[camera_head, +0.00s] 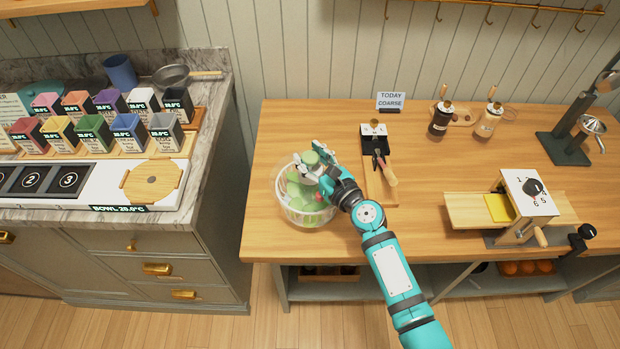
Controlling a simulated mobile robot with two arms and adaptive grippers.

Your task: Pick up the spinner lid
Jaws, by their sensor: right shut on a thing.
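A clear round spinner bowl (303,216) with pale green pieces and a little red in it stands near the left front of the wooden table. My left gripper is not in view.
A wooden board with a black-and-white tool (374,150) lies just right of my gripper. A slicer-like device (528,194) stands at the table's right, with two grinders (440,121) behind. A marble counter (215,125) with coloured boxes is at left. The table's front middle is partly free.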

